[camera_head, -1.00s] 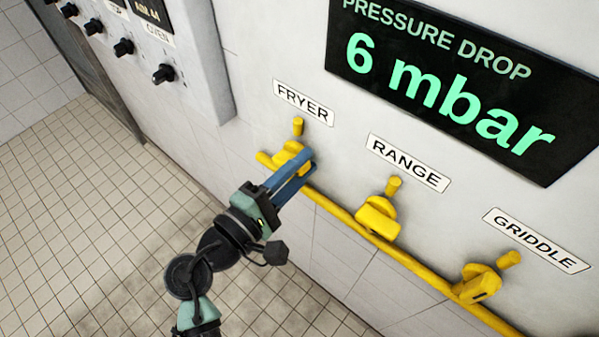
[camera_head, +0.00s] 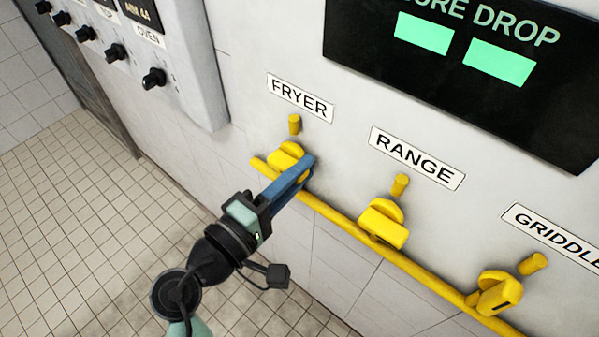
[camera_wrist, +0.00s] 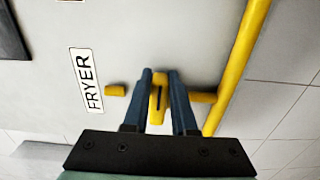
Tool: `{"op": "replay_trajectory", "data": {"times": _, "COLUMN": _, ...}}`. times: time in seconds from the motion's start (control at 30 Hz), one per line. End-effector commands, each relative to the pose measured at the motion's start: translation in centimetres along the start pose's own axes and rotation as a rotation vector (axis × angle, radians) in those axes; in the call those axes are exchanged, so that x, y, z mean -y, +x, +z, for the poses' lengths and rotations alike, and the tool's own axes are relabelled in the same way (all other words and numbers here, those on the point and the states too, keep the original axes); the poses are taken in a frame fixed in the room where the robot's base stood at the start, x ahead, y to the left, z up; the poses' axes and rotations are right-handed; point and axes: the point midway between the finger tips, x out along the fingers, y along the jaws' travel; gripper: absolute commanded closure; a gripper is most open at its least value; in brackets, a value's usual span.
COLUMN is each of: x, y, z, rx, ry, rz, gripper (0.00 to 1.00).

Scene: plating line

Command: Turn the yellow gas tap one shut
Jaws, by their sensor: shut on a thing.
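The yellow gas tap under the FRYER label (camera_head: 287,156) is the leftmost of the row on the wall. My gripper (camera_wrist: 160,84) is shut on its handle (camera_wrist: 157,102), one blue finger on each side. In the wrist view the handle lies crosswise to its short yellow stubs. In the head view the fingers (camera_head: 302,168) hide part of this handle. No tap shows a number; the FRYER label (camera_wrist: 86,82) stands beside the held tap in the wrist view.
The RANGE tap (camera_head: 383,224) and GRIDDLE tap (camera_head: 498,293) sit to the right along the yellow pipe (camera_head: 345,216). A black display (camera_head: 470,75) above shows two green blocks. A panel with black knobs (camera_head: 153,79) is at upper left. The tiled floor is clear.

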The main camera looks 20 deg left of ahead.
Motion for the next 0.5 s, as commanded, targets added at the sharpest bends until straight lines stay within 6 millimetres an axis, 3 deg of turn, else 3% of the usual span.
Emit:
{"op": "replay_trajectory", "data": {"times": 0.13, "x": 0.13, "y": -0.30, "z": -0.73, "rx": -0.023, "ry": 0.006, "rz": -0.004, "gripper": 1.00}}
{"op": "replay_trajectory", "data": {"times": 0.17, "x": 0.12, "y": -0.30, "z": -0.74, "rx": -0.023, "ry": 0.006, "rz": -0.004, "gripper": 0.70}}
{"op": "replay_trajectory", "data": {"times": 0.3, "x": 0.07, "y": -0.30, "z": -0.70, "rx": -0.021, "ry": 0.006, "rz": -0.003, "gripper": 0.45}}
{"op": "replay_trajectory", "data": {"times": 0.5, "x": 0.01, "y": -0.19, "z": -0.45, "rx": -0.014, "ry": 0.004, "rz": -0.002, "gripper": 0.45}}
